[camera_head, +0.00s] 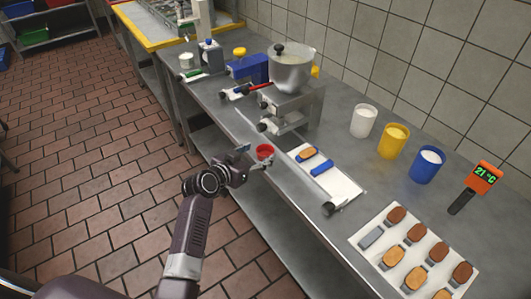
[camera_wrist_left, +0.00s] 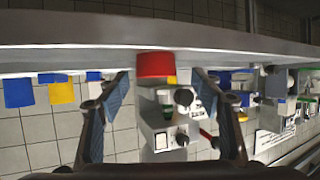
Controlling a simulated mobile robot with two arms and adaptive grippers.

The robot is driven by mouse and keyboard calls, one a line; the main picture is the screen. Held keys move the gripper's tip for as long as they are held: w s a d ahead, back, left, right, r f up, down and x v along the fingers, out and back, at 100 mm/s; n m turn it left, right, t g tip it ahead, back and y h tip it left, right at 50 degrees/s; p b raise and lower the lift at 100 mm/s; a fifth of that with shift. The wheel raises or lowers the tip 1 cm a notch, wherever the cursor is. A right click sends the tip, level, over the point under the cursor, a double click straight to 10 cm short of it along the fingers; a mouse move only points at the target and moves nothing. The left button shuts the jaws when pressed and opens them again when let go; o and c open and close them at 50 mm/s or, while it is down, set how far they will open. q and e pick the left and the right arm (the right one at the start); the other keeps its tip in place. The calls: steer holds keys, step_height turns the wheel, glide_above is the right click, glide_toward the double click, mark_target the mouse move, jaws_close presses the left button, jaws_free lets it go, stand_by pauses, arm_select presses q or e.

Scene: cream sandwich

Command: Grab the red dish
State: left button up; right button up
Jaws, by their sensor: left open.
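The red dish (camera_head: 264,152) is small and round and sits near the front edge of the steel counter. My left gripper (camera_head: 253,157) is open at that edge, with its fingers close to the dish. In the left wrist view, which looks upside down, the red dish (camera_wrist_left: 155,65) lies ahead, in line with the gap between the spread fingers of the left gripper (camera_wrist_left: 160,92). Nothing is held between them. I cannot tell whether a finger touches the dish. My right gripper is not in view.
A scale with a metal pot (camera_head: 291,72) stands behind the dish. A white board (camera_head: 342,185) with a biscuit and a blue item lies to its right. White (camera_head: 363,121), yellow (camera_head: 393,142) and blue (camera_head: 426,166) cups stand at the back. A biscuit tray (camera_head: 368,263) is at front right.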

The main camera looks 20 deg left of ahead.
mark_target(269, 148)
arm_select(q)
steer(key=x, duration=0.3)
steer(key=shift+d, duration=0.35)
steer(key=shift+w+f, duration=0.25)
steer(key=shift+w, duration=0.15)
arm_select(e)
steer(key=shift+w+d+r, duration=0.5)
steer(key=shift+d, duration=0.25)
arm_select(q)
steer(key=shift+c, duration=0.4)
steer(key=c, duration=0.9)
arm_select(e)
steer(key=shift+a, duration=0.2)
